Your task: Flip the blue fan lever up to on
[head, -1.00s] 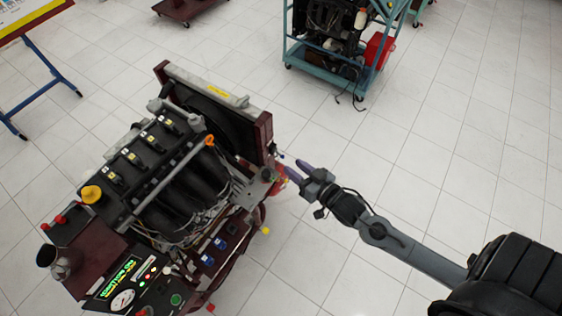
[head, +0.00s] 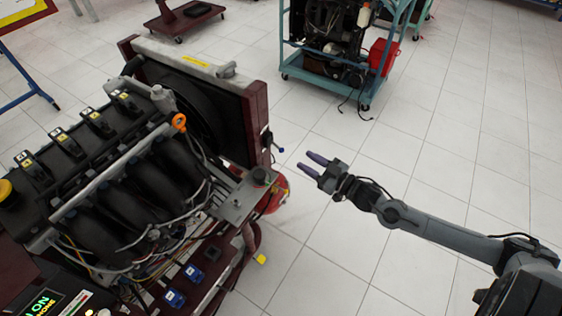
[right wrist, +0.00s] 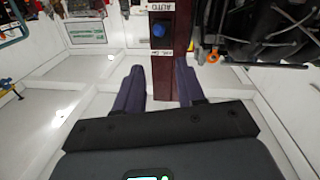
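The blue fan lever (head: 280,149) is a small blue-tipped stick on the side of the dark red radiator frame (head: 257,120) in the head view. There it points right and slightly down. In the right wrist view the blue lever tip (right wrist: 159,30) shows on the dark red post, between white labels; the upper one reads AUTO. My right gripper (head: 305,161) is open and empty, just right of the lever and apart from it. In the right wrist view its purple fingers (right wrist: 157,68) stand either side of the post's line, short of the lever. My left gripper is not in view.
The engine (head: 110,170) fills the left of the head view. A red rounded object (head: 277,194) sits low beside the radiator frame. A teal cart (head: 365,93) stands at the back. White tiled floor is free around my right arm.

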